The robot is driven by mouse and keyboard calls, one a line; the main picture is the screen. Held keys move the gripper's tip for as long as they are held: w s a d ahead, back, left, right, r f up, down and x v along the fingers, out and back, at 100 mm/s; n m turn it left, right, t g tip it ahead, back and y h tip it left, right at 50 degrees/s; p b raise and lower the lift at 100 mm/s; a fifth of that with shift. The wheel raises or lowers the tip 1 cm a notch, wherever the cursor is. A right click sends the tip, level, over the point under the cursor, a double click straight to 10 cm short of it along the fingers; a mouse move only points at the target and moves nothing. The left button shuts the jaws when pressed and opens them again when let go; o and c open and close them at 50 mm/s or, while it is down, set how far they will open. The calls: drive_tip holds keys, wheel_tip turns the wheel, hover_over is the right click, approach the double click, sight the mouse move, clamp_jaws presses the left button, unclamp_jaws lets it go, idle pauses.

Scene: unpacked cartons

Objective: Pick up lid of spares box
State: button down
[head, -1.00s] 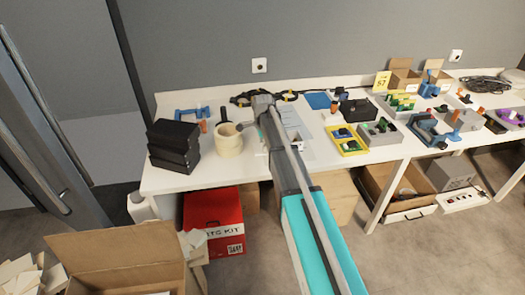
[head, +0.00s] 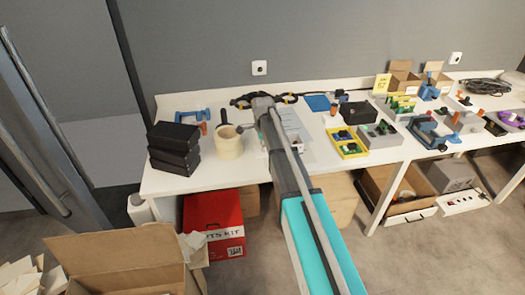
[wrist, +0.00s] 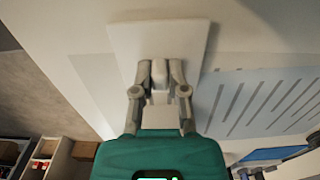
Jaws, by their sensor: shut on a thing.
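The lid is a flat, pale, nearly square plate (wrist: 160,28) at the top middle of the wrist view. My gripper (wrist: 161,72) is shut on its near edge, with both fingers close together there. In the head view my arm reaches over the table, and its links hide the gripper and most of the lid. A small pale box (head: 297,144), possibly the spares box, shows just right of my arm; its contents are too small to tell.
A cream round container (head: 228,144) and black stacked boxes (head: 174,148) stand left of my arm on the white table (head: 200,182). A yellow tray (head: 348,148) and several parts bins lie to the right. A printed sheet (wrist: 262,100) lies beside the lid.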

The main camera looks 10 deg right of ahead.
drive_tip(key=shift+r, duration=0.15)
wheel_tip(320, 180, up, 2)
drive_tip(key=p, duration=0.3)
drive_tip(key=shift+r, duration=0.25)
drive_tip(key=s+d+r+p, duration=0.2)
drive_tip(key=s+r+p, duration=0.8)
drive_tip(key=s, duration=0.3)
drive_tip(key=shift+s+d, duration=0.35)
drive_tip(key=shift+d, duration=0.05)
drive_tip(key=shift+r, duration=0.1)
